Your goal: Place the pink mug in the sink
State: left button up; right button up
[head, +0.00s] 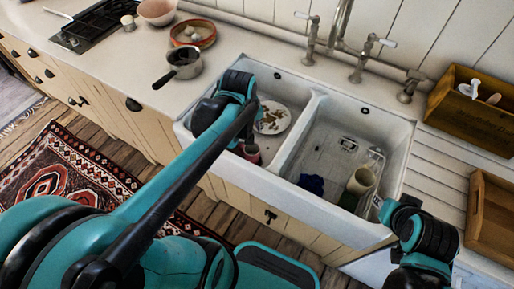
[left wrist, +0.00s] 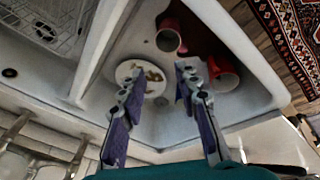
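A pinkish-red mug (head: 251,153) is in the left basin of the white double sink (head: 318,98), partly hidden behind my left arm. The left wrist view shows two red mugs in that basin: one with its opening toward the camera (left wrist: 168,40), the other near the basin wall (left wrist: 224,76). I cannot tell which one the head view shows. My left gripper (left wrist: 160,73) is over the left basin, its fingers apart with nothing between them. My right gripper (head: 400,215) is near the sink's right front corner; its fingers are not clear.
A white plate with food scraps (head: 273,118) lies in the left basin. The right basin holds a cream cup (head: 361,181), a dark blue item (head: 312,184) and a wire rack (head: 375,158). Taps (head: 360,60) stand behind. A saucepan (head: 185,62) and wooden boxes (head: 478,110) flank the sink.

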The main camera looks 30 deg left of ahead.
pick_arm(q)
jog(key=s+d+r+m+t, duration=0.2)
jog(key=s+d+m, duration=0.4)
jog(key=m, duration=0.3)
jog(key=shift+s+r+t+h, duration=0.15)
jog(key=shift+s+t+h, duration=0.15)
jog(key=shift+s+t, duration=0.55)
jog(key=shift+d, duration=0.1)
